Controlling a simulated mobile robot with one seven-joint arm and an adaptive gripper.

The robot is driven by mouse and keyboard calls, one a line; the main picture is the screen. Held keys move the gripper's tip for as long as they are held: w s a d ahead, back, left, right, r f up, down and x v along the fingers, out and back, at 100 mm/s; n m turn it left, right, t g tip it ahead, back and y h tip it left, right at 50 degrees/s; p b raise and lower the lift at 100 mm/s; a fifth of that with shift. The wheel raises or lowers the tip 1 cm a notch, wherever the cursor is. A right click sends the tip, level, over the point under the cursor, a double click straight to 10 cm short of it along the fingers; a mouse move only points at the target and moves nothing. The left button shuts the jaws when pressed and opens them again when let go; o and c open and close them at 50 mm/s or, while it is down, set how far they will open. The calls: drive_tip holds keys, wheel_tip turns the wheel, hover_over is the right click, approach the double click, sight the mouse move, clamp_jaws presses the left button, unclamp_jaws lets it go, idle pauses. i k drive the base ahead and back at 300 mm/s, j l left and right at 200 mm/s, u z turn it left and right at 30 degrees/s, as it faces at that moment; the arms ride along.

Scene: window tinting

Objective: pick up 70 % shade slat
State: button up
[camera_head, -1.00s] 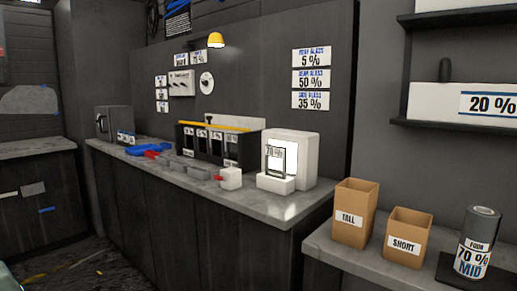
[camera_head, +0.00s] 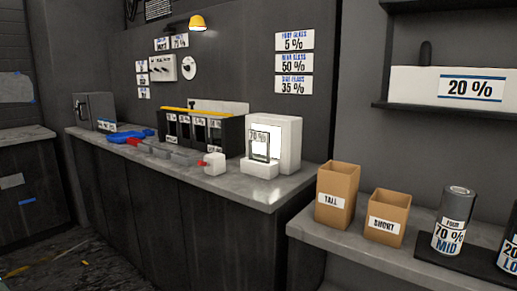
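A small framed slat marked 70 % (camera_head: 259,146) stands upright on a white stand (camera_head: 260,170), in front of a white box with a bright panel. My gripper is not in view.
On the right ledge stand the TALL box (camera_head: 337,182), the SHORT box (camera_head: 386,222) and a 70 % MID roll (camera_head: 453,213). A shelf holds a 20 % box.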

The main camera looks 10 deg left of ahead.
sight(260, 141)
drive_tip(key=i+u, duration=0.2)
drive_tip(key=i, duration=1.05)
